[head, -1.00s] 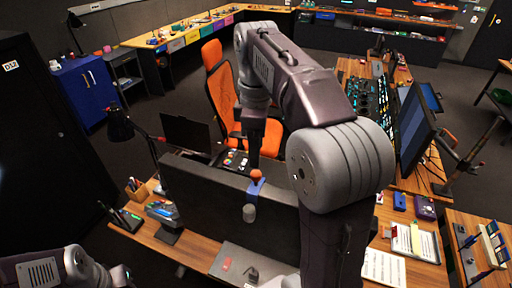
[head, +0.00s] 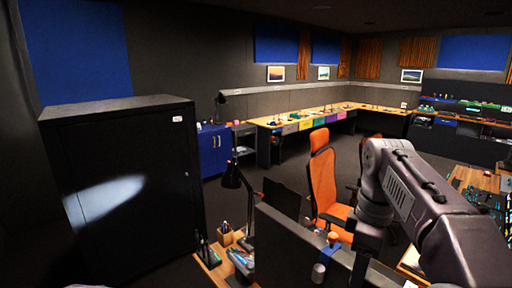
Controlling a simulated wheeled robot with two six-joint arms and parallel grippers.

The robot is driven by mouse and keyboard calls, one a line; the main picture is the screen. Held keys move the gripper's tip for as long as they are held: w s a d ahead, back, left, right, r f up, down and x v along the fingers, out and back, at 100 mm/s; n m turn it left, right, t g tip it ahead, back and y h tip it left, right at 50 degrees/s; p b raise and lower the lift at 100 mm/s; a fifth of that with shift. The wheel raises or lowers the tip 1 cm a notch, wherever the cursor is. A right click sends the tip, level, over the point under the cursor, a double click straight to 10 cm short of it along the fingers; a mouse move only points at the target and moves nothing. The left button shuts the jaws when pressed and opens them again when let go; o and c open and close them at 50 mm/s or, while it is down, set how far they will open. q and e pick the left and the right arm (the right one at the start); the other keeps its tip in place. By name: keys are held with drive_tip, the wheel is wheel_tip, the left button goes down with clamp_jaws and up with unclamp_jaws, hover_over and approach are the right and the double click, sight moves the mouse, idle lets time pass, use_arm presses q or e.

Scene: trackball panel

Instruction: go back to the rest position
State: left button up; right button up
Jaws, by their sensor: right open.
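My right gripper (head: 360,272) points down at the lower right of the head view, its arm coming in from the right. It is open, and its fingertips are small and dark near the bottom edge. I see nothing held in it. Just left of it, a small orange piece (head: 333,238) sits above a blue piece (head: 329,250) at the top edge of a dark panel (head: 285,245). A grey rounded piece (head: 318,272) shows in front of the panel. My left gripper is out of view.
A tall black cabinet (head: 125,190) stands at the left. A black desk lamp (head: 232,177) and a pen holder (head: 224,234) stand left of the panel. An orange chair (head: 323,180) is behind the panel. Open floor lies beyond, before the long bench (head: 290,121).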

use_arm(q)
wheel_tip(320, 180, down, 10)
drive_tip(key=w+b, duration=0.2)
drive_tip(key=b, duration=0.6)
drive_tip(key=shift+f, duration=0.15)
use_arm(e)
drive_tip(key=s+a+f+m, duration=0.1)
drive_tip(key=f+m, duration=0.3)
drive_tip(key=f, duration=0.7)
drive_tip(key=s+a+f+m, duration=0.1)
drive_tip(key=f+m, duration=0.3)
drive_tip(key=f, duration=0.8)
drive_tip(key=s+a+f+m+t, duration=0.1)
drive_tip(key=s+a+f+m, duration=0.1)
drive_tip(key=f, duration=1)
drive_tip(key=shift+s+m, duration=0.8)
drive_tip(key=shift+m, duration=0.1)
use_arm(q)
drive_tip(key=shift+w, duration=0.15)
use_arm(e)
drive_tip(key=shift+w+a+f, duration=0.1)
